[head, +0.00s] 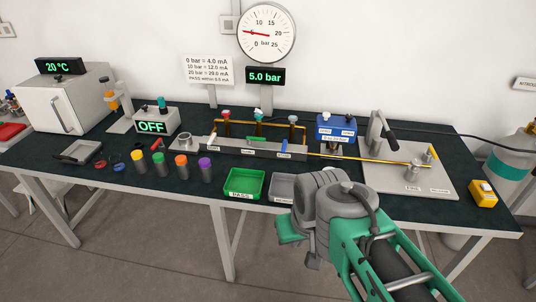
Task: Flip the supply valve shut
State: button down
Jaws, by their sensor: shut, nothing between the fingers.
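A long grey manifold (245,148) lies across the middle of the dark bench, with several labelled small levers along its front. The labels are too small to read, so I cannot tell which is the supply valve. My gripper (313,262) is in the foreground, shut and empty, below and right of the manifold and apart from it. My wrist partly hides it.
Coloured fittings stand behind the manifold. A dial gauge (266,33) hangs above a 5.0 bar display (265,76). A green tray (244,184) and grey tray (281,187) sit at the front edge. A grey plate (408,180) with a black-handled press (380,130) stands right.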

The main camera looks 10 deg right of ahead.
aim_at(249, 138)
jog(key=k, duration=0.3)
jog(key=u, duration=0.7)
jog(key=i, duration=0.65)
jog(key=u, duration=0.65)
jog(key=i, duration=0.9)
jog(key=z, duration=0.9)
jog(key=i, duration=0.6)
jog(key=z, duration=0.65)
